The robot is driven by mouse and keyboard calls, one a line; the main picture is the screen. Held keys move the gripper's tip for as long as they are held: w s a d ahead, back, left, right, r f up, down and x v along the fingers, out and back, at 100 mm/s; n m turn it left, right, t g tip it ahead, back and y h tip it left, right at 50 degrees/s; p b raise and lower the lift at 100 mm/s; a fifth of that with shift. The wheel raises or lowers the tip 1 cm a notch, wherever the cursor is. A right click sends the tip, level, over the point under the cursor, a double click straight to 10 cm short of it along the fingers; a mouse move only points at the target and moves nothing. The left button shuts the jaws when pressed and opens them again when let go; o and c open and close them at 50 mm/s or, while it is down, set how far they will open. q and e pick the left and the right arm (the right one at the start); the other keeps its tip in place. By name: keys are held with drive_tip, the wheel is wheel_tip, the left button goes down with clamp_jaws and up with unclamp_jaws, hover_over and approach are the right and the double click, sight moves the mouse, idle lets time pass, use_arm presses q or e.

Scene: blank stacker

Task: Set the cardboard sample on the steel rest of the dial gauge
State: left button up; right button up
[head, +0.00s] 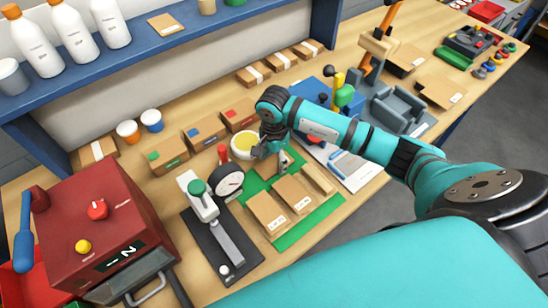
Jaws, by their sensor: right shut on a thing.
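My right gripper (284,166) reaches down over the green mat (282,241), its arm coming in from the right. It is shut on a small tan piece, seemingly a cardboard sample (285,160), mostly hidden by the fingers. Several tan cardboard pieces lie on the mat just below and to the right, such as this one (267,212). The dial gauge (229,182) has a round white face with a dark rim and stands left of the gripper. Its steel rest cannot be clearly made out. My left gripper is out of view.
Small boxes (204,132) line the back. A red machine (92,222) fills the left.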

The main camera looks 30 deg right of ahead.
drive_tip(key=shift+f, duration=0.15)
drive_tip(key=o, duration=0.4)
drive_tip(key=shift+o, duration=0.2)
